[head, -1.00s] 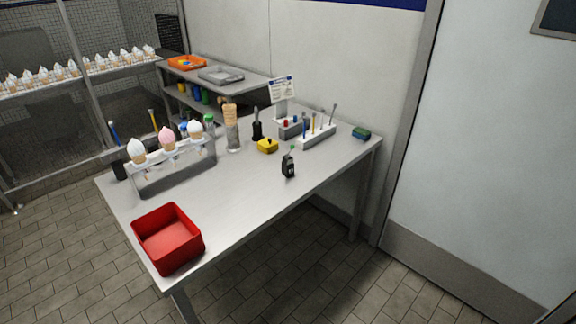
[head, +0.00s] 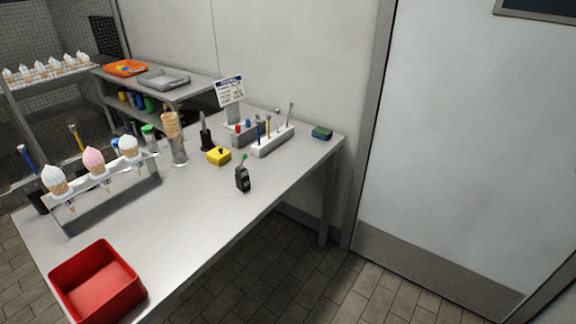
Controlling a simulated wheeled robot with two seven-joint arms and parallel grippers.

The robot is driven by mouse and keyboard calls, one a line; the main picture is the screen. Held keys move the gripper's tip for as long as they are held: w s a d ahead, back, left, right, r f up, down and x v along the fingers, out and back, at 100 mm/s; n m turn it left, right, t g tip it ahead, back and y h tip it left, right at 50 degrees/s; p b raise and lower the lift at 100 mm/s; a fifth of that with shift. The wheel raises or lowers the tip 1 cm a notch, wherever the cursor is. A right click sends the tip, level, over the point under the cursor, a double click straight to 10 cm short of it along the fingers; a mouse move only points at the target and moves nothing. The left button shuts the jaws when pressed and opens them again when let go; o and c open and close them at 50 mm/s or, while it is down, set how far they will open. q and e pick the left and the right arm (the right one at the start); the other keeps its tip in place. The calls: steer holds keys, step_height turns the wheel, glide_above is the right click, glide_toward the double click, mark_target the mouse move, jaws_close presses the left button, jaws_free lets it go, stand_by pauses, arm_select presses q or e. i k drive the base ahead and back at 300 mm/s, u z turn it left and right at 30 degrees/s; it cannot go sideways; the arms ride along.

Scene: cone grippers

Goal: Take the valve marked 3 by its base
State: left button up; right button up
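A small dark upright block with a green tip (head: 242,178) stands alone near the table's right front edge in the head view. It bears a small pale mark that is too small to read, so I cannot tell whether it is the valve marked 3. A yellow block with a dark knob (head: 219,156) sits behind it to the left. A black upright holder (head: 206,135) stands behind the yellow block. Neither of my grippers is in view.
On the metal table (head: 190,215) are a red bin (head: 98,283), a cone rack (head: 112,195), stacked cones (head: 170,124), a pale tool rack (head: 272,141), a sign (head: 229,91) and a sponge (head: 321,133). The table's middle is clear. A pale door (head: 450,150) stands at right.

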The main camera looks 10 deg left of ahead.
mark_target(242, 178)
steer(key=z, duration=0.05)
steer(key=i, duration=0.9)
steer(key=u, duration=0.95)
steer(key=i, duration=0.5)
steer(key=u, duration=0.5)
